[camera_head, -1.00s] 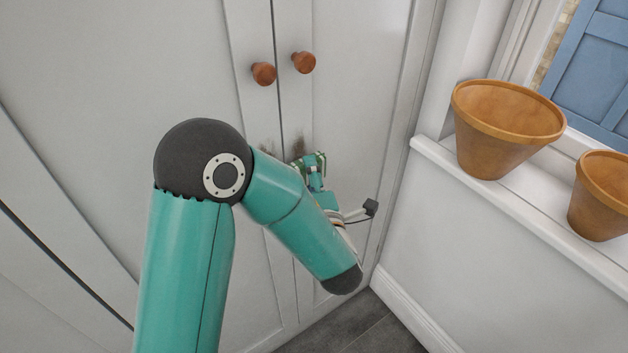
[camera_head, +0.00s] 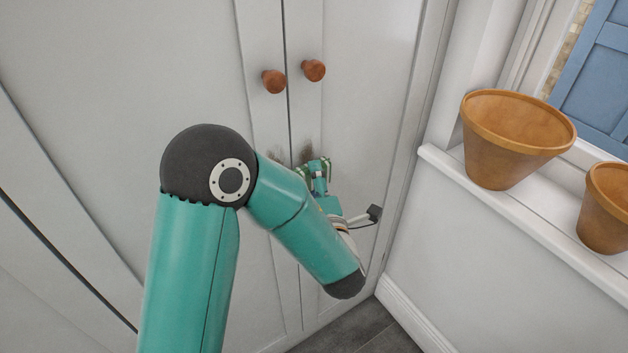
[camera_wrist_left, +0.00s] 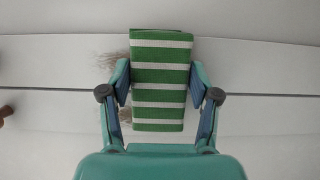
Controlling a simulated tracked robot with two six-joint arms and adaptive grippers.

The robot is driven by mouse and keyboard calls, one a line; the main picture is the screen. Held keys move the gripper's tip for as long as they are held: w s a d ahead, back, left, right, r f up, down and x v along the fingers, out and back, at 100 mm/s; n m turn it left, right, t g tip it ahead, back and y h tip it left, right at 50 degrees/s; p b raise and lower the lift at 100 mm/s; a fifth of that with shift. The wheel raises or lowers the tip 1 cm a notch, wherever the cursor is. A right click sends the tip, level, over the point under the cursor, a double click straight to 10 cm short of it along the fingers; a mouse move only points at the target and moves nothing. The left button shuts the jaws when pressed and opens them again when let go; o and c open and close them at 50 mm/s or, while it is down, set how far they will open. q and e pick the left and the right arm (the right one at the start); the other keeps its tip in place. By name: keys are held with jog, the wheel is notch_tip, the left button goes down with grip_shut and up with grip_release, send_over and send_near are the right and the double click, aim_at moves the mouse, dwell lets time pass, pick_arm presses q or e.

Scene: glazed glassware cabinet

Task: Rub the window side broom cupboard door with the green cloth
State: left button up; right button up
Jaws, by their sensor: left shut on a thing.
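The window side broom cupboard door (camera_head: 368,70) is the right one of two pale grey doors, nearer the window. A dark smudge (camera_head: 306,152) marks it below its wooden knob (camera_head: 313,71). The green cloth (camera_wrist_left: 161,82), folded with white stripes, is in my left gripper (camera_wrist_left: 161,98), which is shut on it. In the head view my left gripper (camera_head: 318,170) is low in front of this door, beside the smudge, and the cloth is mostly hidden. I cannot tell whether the cloth touches the door. My right gripper is out of view.
The left door (camera_head: 140,60) has its own knob (camera_head: 273,81) and a fainter smudge (camera_head: 276,156) by the seam. Two terracotta pots stand on the windowsill (camera_head: 470,195) at the right, the larger pot (camera_head: 512,140) nearer the doors. Dark floor (camera_head: 350,330) shows below.

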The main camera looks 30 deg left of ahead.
aim_at(329, 166)
pick_arm(q)
jog(key=shift+w+a, duration=0.25)
jog(key=shift+a, duration=0.35)
jog(key=shift+w+d+p, duration=0.15)
jog(key=shift+w+d, duration=0.15)
jog(key=shift+w, duration=0.3)
jog(key=shift+w+d+p, duration=0.1)
jog(key=shift+w+d, duration=0.15)
jog(key=shift+w, duration=0.35)
jog(key=shift+w+d+p, duration=0.15)
jog(key=shift+w+d, duration=0.15)
jog(key=shift+w, duration=0.3)
jog(key=shift+r, duration=0.15)
